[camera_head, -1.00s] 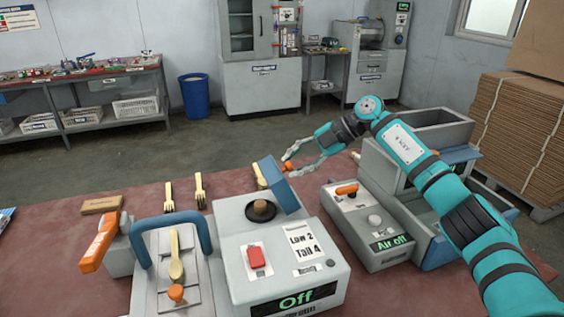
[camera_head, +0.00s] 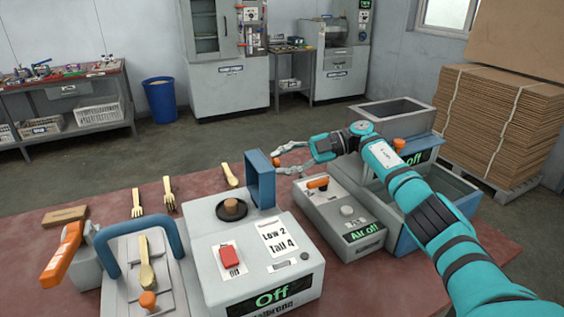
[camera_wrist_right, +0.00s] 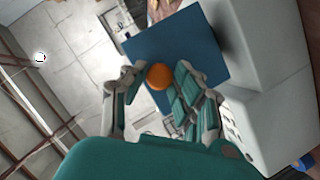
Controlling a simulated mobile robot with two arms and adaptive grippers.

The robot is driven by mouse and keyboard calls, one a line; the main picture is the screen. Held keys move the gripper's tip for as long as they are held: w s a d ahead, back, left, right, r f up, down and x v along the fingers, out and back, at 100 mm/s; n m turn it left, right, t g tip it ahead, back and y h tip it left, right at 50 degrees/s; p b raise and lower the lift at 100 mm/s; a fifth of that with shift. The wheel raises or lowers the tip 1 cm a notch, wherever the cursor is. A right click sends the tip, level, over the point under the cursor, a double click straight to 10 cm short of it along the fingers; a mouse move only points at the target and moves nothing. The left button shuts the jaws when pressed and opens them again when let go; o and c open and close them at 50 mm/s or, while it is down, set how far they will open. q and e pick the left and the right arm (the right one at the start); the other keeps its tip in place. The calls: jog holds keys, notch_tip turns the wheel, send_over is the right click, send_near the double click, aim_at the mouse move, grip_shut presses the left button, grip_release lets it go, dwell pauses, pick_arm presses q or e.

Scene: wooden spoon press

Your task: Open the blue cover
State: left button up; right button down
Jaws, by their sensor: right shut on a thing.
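The blue cover (camera_head: 262,180) stands about upright at the right rear edge of the grey press box (camera_head: 215,262), showing its hollow inner side. My left gripper is not in view.
A blue-handled fixture (camera_head: 140,270) holding a wooden spoon and an orange lever (camera_head: 63,253) are at left. Wooden forks (camera_head: 168,195) lie behind.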

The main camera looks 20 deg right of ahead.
jog(key=c, duration=1)
grip_release()
